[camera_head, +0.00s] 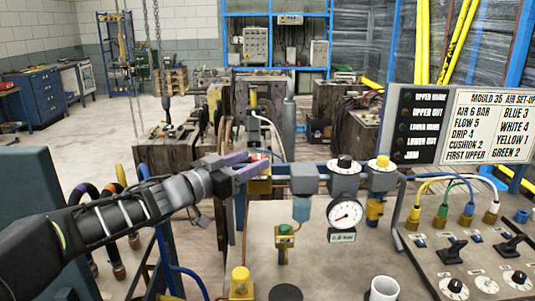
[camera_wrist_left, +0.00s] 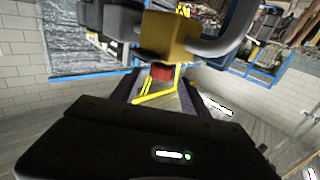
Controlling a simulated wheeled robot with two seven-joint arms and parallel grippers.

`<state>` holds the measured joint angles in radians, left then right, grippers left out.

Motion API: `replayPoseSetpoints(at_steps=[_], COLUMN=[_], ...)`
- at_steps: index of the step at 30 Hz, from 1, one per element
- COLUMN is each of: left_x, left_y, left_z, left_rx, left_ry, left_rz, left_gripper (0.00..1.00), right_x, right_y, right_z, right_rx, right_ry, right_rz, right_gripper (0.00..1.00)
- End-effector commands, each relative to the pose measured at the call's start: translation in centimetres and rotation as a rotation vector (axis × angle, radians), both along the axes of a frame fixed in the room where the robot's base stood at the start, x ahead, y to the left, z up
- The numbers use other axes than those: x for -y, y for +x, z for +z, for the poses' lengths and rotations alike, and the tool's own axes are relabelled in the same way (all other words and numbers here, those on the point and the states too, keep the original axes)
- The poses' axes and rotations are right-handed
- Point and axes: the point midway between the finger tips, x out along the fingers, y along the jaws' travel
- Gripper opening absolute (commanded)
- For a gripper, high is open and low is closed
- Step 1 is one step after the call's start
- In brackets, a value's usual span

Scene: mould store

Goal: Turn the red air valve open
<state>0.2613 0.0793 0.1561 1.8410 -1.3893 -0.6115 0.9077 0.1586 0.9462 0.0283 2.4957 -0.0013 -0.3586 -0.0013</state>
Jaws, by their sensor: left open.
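The red air valve handle (camera_head: 258,157) shows only as a small red patch at the tips of my left gripper (camera_head: 253,164). It sits on a yellow valve body (camera_head: 260,186) on the blue pipe line. In the left wrist view the red handle (camera_wrist_left: 161,73) lies under the brass-yellow body (camera_wrist_left: 170,38), between the two open purple-grey fingers (camera_wrist_left: 160,95). I cannot tell whether a finger touches it. Much of the handle is hidden by the fingers in the head view. My right gripper is not in view.
Along the pipe to the right are a grey block (camera_head: 303,179), a black-knobbed regulator (camera_head: 344,163) with a round gauge (camera_head: 345,214), and a yellow-knobbed unit (camera_head: 382,165). A yellow-capped post (camera_head: 241,282) stands in front. A switch panel (camera_head: 478,262) is at right.

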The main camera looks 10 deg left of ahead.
Motion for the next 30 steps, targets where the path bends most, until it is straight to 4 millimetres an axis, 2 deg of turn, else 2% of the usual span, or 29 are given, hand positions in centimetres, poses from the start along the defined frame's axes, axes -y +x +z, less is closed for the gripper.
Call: replayPoseSetpoints(at_steps=[6, 12, 22, 30], left_x=[1.9, 3.0, 3.3, 3.3], left_y=[2.9, 5.0, 5.5, 5.5], left_z=[-0.1, 0.0, 0.0, 0.0], left_rx=[-0.001, 0.0, 0.0, -0.001], left_ry=[-0.002, -0.001, -0.001, -0.001], left_rz=[-0.004, -0.001, -0.001, 0.0], left_gripper=[0.53, 0.53, 0.53, 0.32], right_x=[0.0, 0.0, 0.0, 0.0], right_y=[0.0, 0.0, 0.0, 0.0], right_z=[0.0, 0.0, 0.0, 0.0], right_rx=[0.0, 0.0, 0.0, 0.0], right_ry=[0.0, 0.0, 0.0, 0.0], right_rz=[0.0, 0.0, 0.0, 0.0], right_gripper=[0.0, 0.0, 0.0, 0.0])
